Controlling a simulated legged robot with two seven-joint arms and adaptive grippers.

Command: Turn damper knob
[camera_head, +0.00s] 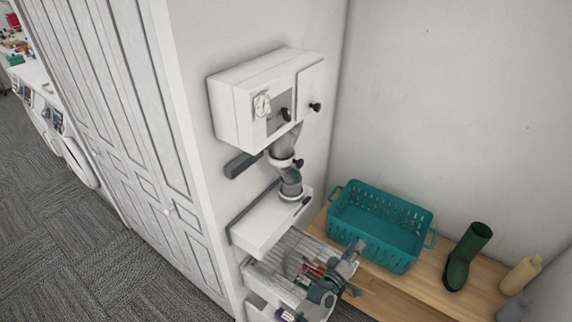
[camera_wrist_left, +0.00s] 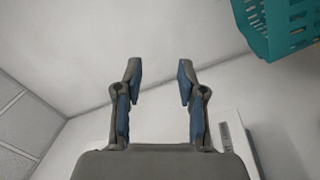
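A white wall box (camera_head: 232,108) with a small window is mounted on the wall. A dark round knob (camera_head: 315,107) sits on its right front, and another dark knob (camera_head: 285,114) shows by the window. A grey pipe (camera_head: 291,178) runs below the box, with a small dark knob (camera_head: 299,163) on its side. I cannot tell which one is the damper knob. My left gripper (camera_head: 354,268) appears low in the head view, below and right of the pipe, apart from the knobs. In the left wrist view its blue-padded fingers (camera_wrist_left: 160,72) are apart with nothing between. My right gripper is not in view.
A teal basket (camera_head: 372,243) stands on a wooden bench (camera_head: 400,288), beside a green boot (camera_head: 463,265) and a beige bottle (camera_head: 520,275). A white ledge (camera_head: 262,222) projects under the pipe. A tall panelled cabinet (camera_head: 110,130) borders the left.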

